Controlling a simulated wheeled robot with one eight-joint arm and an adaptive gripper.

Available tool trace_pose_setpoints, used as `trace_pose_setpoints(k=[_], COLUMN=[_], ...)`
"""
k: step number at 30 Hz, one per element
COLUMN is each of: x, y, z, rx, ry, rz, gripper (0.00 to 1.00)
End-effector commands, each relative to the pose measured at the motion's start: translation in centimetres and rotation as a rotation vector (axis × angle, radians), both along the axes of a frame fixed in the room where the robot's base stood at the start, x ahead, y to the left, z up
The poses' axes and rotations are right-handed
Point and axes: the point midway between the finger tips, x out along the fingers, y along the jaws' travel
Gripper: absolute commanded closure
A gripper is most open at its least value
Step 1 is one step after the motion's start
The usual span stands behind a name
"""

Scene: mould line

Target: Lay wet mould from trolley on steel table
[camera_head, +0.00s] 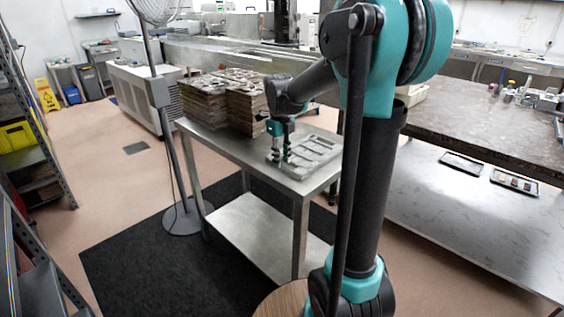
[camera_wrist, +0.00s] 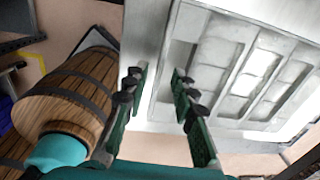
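A grey rectangular mould (camera_head: 306,148) with several shallow recesses lies flat at the near right end of the steel table (camera_head: 228,142). My gripper (camera_head: 282,163) points down at the mould's left end. In the wrist view, my gripper (camera_wrist: 160,80) has its two green fingers with black pads apart. The mould (camera_wrist: 232,75) fills the right of that view. One finger is over its rim and the other is just outside its edge. A gap shows between the fingertips; contact with the rim cannot be told. I cannot make out a separate trolley.
Stacks of brown moulds (camera_head: 204,98) stand at the back left of the steel table. A fan stand (camera_head: 160,100) is left of it. A dark-topped bench (camera_head: 480,125) is at right. A wooden barrel (camera_wrist: 75,95) shows in the wrist view.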

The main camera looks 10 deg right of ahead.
Motion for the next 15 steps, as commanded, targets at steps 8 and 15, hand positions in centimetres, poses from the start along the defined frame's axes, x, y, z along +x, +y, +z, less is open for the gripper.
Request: trace_pose_setpoints(k=[8,15], x=[-0.2,-0.3], y=[0.3,0.4], z=[5.5,9.2], rx=[0.000,0.000], ry=[0.000,0.000], rz=[0.001,0.000], gripper=[0.74,0.74])
